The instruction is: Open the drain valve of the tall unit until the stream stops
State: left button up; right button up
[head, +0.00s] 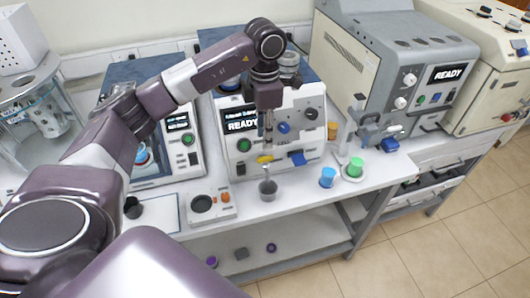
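The unit (235,104) at the middle of the bench has a lit READY display, a green button and dark and blue knobs. A yellow valve handle (265,159) shows low on its front, lying roughly crosswise. A small grey cup (268,188) stands under it on the bench edge. My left gripper (267,138) points down in front of the unit, just above the yellow handle. I cannot tell whether it touches the handle or whether its fingers are shut. No stream is clearly visible between the handle and the cup. My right gripper is out of view.
A larger grey unit (420,52) stands to the right, with blue (328,177) and green (355,167) cups before it. A small box with an orange button (212,205) sits left of the grey cup. Another unit (165,170) stands left. Clear floor lies at lower right.

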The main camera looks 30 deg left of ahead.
aim_at(265, 157)
pick_arm(q)
notch_tip(265, 157, down, 7)
jog(key=p, duration=0.3)
jog(key=shift+d+r, duration=0.1)
jog(key=shift+f, duration=0.35)
grip_shut()
